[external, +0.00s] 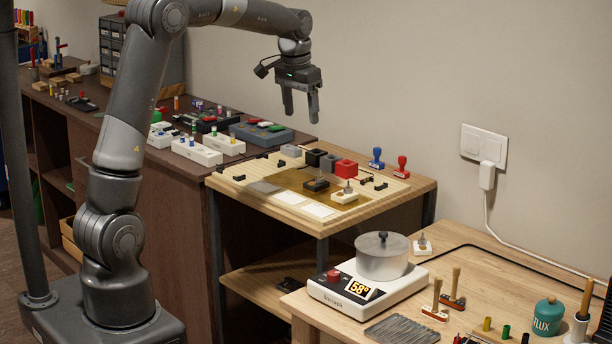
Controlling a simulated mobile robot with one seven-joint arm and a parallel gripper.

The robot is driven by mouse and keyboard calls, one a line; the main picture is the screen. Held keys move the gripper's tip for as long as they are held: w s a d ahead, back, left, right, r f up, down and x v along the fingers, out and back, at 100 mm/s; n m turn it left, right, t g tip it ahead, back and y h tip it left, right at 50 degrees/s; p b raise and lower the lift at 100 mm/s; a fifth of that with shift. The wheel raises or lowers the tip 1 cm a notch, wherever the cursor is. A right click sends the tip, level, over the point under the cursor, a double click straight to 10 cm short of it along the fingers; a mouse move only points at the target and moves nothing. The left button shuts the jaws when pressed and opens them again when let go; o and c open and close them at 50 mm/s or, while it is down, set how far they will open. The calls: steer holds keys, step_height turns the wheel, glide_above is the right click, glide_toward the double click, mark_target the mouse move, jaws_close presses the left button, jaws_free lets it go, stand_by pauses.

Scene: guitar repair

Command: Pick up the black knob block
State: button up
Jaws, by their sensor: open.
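A black block with a small knob on top (316,184) sits on the brownish translucent sheet (292,182) on the light wooden board. A white block with a similar knob (345,196) sits to its right and nearer the camera. My gripper (301,116) is open and empty, fingers pointing down. It hangs in the air above the back of the board, well above the blocks, and touches nothing.
Grey, black and red blocks (346,168) stand in a row behind the sheet. Blue and red stamps (401,166) stand at the back right. White cards (318,209) lie in front. A pot (382,257) on a hotplate stands on the nearer table.

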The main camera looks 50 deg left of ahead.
steer(key=g, duration=0.1)
glide_above(317, 178)
step_height(317, 178, down, 9)
steer(key=f, duration=0.5)
steer(key=shift+w+a+f, duration=0.1)
steer(key=shift+w+f, duration=0.15)
steer(key=shift+f, duration=0.05)
steer(key=f, duration=0.5)
steer(key=shift+s+f, duration=0.3)
steer(key=c, duration=1.1)
